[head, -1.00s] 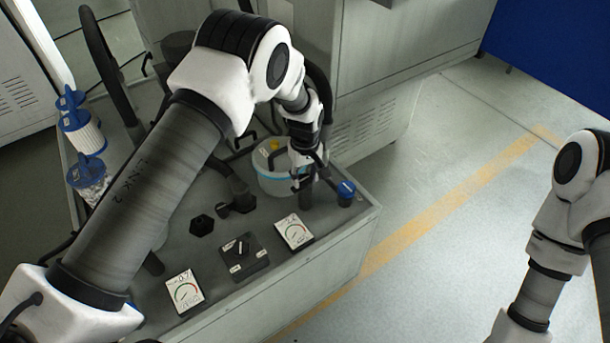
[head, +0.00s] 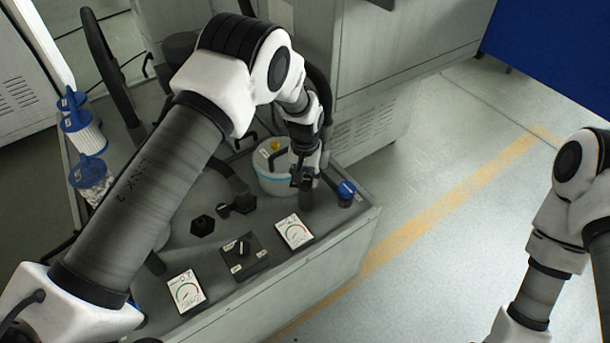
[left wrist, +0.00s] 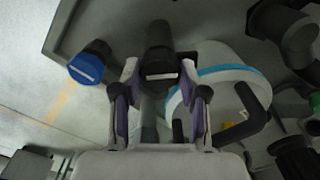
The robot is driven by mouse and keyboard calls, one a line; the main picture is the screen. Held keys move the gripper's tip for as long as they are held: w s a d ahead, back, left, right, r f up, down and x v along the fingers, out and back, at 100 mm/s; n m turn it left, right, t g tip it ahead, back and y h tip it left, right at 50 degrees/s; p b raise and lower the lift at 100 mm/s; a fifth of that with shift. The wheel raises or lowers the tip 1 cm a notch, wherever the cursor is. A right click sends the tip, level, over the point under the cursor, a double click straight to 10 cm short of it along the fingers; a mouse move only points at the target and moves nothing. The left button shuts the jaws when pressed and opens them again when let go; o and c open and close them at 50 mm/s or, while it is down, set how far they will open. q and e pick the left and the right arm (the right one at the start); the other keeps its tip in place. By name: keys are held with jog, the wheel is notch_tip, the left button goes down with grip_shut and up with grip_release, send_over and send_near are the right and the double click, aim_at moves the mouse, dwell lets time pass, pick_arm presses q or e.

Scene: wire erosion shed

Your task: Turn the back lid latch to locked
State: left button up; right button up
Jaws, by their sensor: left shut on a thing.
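My left gripper (head: 305,182) points down at the far right end of the grey cabinet top. In the left wrist view its fingers (left wrist: 160,85) are on both sides of a dark upright knob with a white mark (left wrist: 160,62), and it is shut on this knob. No label shows to tell whether this is the back lid latch. A blue-topped knob with a white mark (head: 346,190) stands just right of the gripper, apart from it; it also shows in the left wrist view (left wrist: 88,66). My right arm is at the right edge, its gripper out of view.
Two gauges (head: 294,231) (head: 186,292), a rotary switch on a dark plate (head: 245,258) and a black hex knob (head: 203,226) are nearer. Blue-and-white filters (head: 85,134) stand left.

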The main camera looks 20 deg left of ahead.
aim_at(305, 179)
pick_arm(q)
jog(key=m, duration=0.5)
jog(key=shift+f+m+p, duration=0.1)
jog(key=shift+m+p, duration=0.2)
jog(key=shift+p, duration=0.1)
jog(key=shift+m+p, duration=0.3)
jog(key=shift+m, duration=2)
jog(key=shift+s, duration=0.1)
jog(key=o, duration=1.1)
jog(key=shift+o, duration=0.2)
notch_tip(305, 179, up, 12)
jog(key=shift+w, duration=0.2)
jog(key=shift+f, duration=0.1)
